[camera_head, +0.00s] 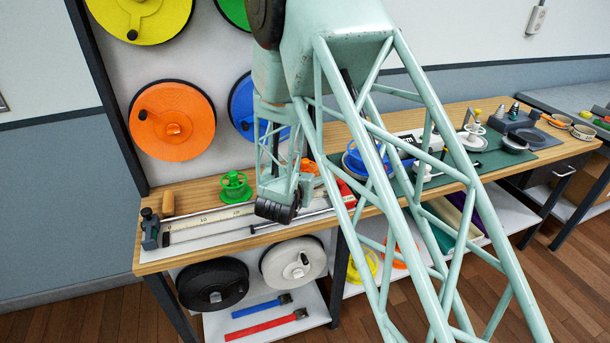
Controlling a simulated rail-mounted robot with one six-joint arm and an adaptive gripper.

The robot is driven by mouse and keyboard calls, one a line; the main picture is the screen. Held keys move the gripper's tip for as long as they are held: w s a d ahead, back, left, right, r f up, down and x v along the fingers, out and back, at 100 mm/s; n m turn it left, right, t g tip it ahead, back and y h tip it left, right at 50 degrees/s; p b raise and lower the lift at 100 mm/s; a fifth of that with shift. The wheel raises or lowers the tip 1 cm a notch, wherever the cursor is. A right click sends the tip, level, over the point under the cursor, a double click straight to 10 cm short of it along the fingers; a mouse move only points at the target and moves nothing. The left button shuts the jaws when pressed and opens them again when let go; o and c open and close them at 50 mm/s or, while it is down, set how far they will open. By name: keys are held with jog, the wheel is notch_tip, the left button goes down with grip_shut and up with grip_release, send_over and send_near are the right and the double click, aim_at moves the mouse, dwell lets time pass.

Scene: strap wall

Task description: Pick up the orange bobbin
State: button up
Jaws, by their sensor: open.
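A small orange bobbin (308,165) shows on the wooden bench, partly hidden behind my arm. Its lower part is covered, so I cannot see its whole shape. My gripper (275,211) is the dark end of my pale green arm, low over the bench, in front and to the left of the orange bobbin. It is open. Its fingertips are hard to make out at this angle, and I see nothing held in it. I cannot tell the exact gap between gripper and bobbin.
A green bobbin (235,187) stands left of my gripper. A long metal rail tool (195,225) lies along the bench front. A blue bobbin (356,160) sits to the right, behind my arm.

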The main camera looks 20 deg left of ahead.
aim_at(304, 163)
jog(key=shift+c, duration=0.3)
jog(key=c, duration=0.9)
jog(key=shift+r, duration=0.15)
jog(key=shift+r+p, duration=0.65)
jog(key=shift+r, duration=1.1)
jog(key=s+d, duration=0.2)
jog(key=s, duration=0.2)
jog(key=s+d+p, duration=0.1)
jog(key=s+d, duration=0.2)
jog(key=s, duration=0.2)
jog(key=s+d+r, duration=0.1)
jog(key=s+d, duration=0.2)
jog(key=s, duration=0.2)
jog(key=shift+r, duration=0.1)
